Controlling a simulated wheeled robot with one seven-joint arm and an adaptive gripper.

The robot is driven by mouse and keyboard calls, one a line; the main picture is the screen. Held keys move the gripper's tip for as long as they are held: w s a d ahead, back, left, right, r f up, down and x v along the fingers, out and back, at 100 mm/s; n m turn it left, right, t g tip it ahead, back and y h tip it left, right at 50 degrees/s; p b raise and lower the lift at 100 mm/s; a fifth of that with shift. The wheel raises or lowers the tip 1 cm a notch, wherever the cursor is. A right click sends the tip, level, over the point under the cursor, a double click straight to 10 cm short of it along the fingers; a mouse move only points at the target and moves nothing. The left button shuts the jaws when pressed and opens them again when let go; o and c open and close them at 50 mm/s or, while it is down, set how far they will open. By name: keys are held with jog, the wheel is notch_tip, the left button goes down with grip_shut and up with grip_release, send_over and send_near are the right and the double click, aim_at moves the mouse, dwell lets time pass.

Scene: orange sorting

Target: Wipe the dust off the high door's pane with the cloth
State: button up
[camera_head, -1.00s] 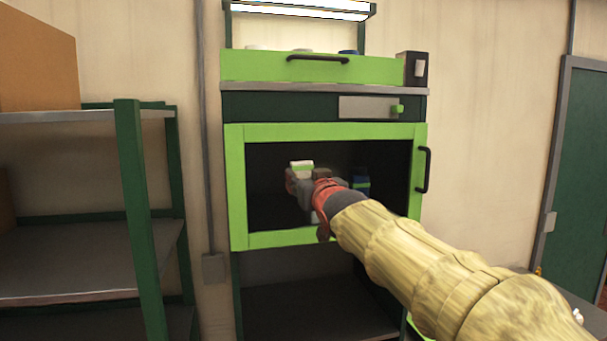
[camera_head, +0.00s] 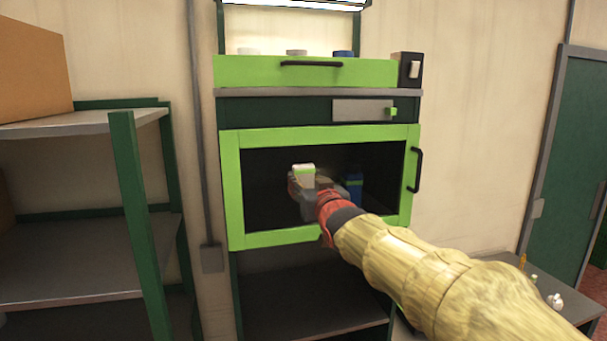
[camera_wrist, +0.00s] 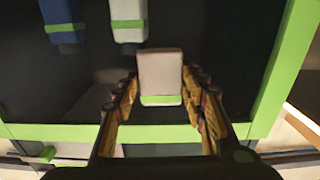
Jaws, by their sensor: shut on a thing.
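The high door (camera_head: 228,190) has a bright green frame around a dark pane (camera_head: 262,180) and is shut. My gripper (camera_head: 303,182) is in front of the pane, shut on a pale block-like cloth (camera_head: 303,169) with a green band. In the wrist view the cloth (camera_wrist: 160,72) sits between the fingertips of my gripper (camera_wrist: 161,92), over the pane (camera_wrist: 225,55). Whether it touches the glass I cannot tell. A faint greyish smudge, perhaps dust, shows beside the cloth in the wrist view. My gripper and arm hide part of the pane.
A blue item (camera_head: 354,188) and, in the wrist view, a white item (camera_wrist: 128,20), both green-banded, appear behind the pane. A black handle (camera_head: 417,170) is on the door's right. A green-posted shelf (camera_head: 135,200) stands left. A low table with small items is at lower right.

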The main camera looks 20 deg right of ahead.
aim_at(346, 175)
jog(key=shift+d+r+p, duration=0.15)
jog(key=shift+d+p, duration=0.45)
jog(key=shift+d, duration=0.1)
jog(key=shift+d, duration=0.1)
jog(key=d+p, duration=0.3)
jog(key=p, duration=0.1)
jog(key=shift+d, duration=0.35)
jog(key=shift+d+p, duration=2.3)
jog(key=shift+d, duration=0.35)
jog(key=shift+d+p, duration=0.5)
jog(key=shift+d, duration=0.4)
jog(key=shift+f, duration=0.2)
jog(key=shift+s, duration=0.1)
